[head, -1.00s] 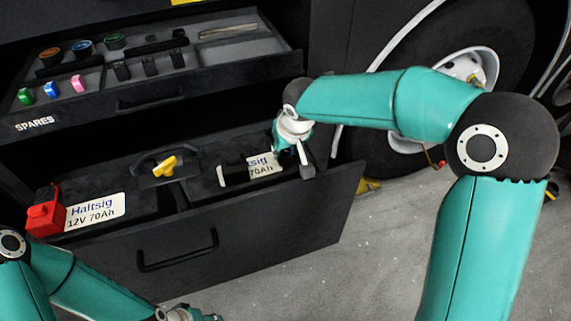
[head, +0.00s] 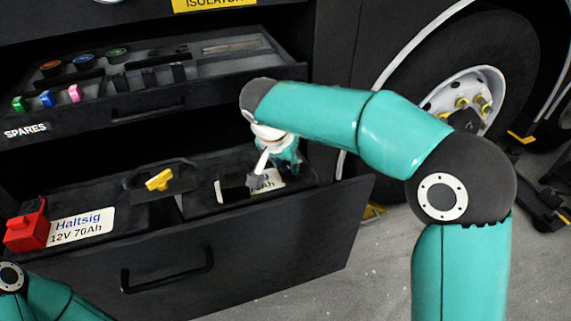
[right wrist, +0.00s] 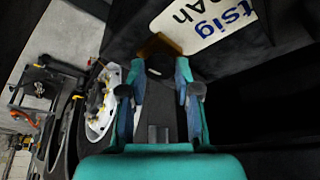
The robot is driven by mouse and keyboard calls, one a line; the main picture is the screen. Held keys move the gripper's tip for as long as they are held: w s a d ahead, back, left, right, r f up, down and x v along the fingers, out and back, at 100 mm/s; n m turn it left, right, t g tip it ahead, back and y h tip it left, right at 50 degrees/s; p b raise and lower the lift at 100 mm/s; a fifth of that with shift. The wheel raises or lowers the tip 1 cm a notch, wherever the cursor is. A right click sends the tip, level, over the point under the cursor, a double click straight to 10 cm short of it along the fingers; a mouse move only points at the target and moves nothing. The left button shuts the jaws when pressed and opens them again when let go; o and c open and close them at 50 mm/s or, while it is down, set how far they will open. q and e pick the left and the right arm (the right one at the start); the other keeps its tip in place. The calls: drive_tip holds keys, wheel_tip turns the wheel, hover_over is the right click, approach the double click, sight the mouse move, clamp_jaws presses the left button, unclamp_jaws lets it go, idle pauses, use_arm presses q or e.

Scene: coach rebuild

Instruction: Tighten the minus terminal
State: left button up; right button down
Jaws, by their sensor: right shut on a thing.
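In the head view my right gripper (head: 262,178) reaches down into the open lower drawer at the right-hand battery, whose label (head: 270,180) it partly covers. A black block (head: 234,188), perhaps the minus terminal's cover, is just left of the fingers. In the right wrist view the fingers (right wrist: 160,80) stand on either side of a small dark round piece (right wrist: 160,66), shut on it. A brass-coloured piece (right wrist: 155,44) shows just beyond, beside the battery label (right wrist: 208,20). I cannot clearly make out the terminal's nut. My left gripper is outside the head view.
A red cover (head: 27,228) and a second label (head: 80,228) are at the drawer's left. A yellow knob (head: 159,180) is in the middle. The spares tray (head: 215,86) is open above with several small parts. A wheel (head: 465,95) stands at the right.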

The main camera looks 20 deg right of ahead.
idle(0.3)
drive_tip(key=c, duration=0.8)
unclamp_jaws()
drive_tip(key=shift+r, duration=0.1)
drive_tip(key=v, duration=1.2)
drive_tip(key=shift+w+a, duration=0.1)
